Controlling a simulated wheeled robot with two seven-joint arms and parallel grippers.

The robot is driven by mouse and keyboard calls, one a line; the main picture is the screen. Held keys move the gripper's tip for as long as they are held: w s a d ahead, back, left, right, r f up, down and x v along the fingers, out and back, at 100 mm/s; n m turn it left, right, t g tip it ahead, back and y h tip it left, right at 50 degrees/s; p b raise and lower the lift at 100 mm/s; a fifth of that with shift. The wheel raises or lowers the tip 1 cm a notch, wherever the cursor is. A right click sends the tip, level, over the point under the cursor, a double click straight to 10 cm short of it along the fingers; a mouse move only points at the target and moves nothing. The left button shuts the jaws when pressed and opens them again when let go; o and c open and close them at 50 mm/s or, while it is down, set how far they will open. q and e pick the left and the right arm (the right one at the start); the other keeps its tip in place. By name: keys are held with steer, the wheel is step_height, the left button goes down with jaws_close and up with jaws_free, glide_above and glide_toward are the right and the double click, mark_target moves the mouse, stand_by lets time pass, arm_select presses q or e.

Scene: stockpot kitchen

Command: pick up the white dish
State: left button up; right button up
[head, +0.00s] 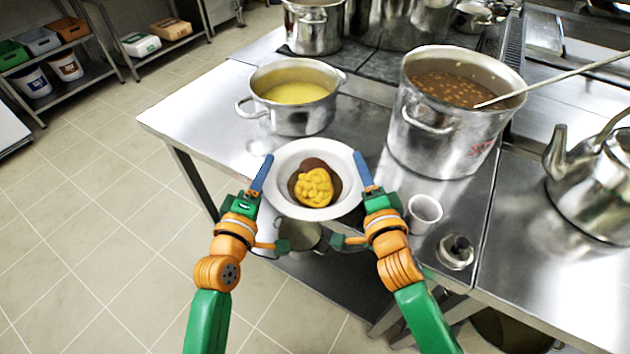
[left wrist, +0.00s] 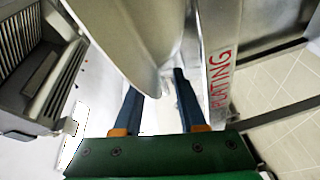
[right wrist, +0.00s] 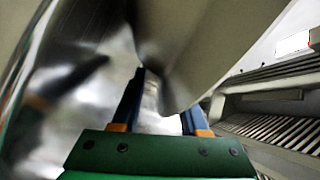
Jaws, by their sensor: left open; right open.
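The white dish (head: 343,163) is a round, wide-rimmed plate near the front edge of the steel counter in the head view. It holds a brown and yellow food portion (head: 314,187). My left gripper (head: 264,172) is at the dish's left rim and my right gripper (head: 363,170) is at its right rim. In the left wrist view the dish's pale rim (left wrist: 135,45) reaches between the open fingers (left wrist: 160,98). In the right wrist view its rim (right wrist: 185,50) also reaches between the open fingers (right wrist: 160,100). Contact with the rim cannot be told.
A pot of yellow soup (head: 298,115) stands behind the dish. A tall stockpot of brown stew (head: 440,140) with a ladle stands behind right. A white cup (head: 424,211) and a small dark-knobbed metal item (head: 456,252) are right of my right gripper. A kettle (head: 595,185) stands far right.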

arm_select(q)
jaws_close()
arm_select(e)
jaws_close()
stand_by(1.0)
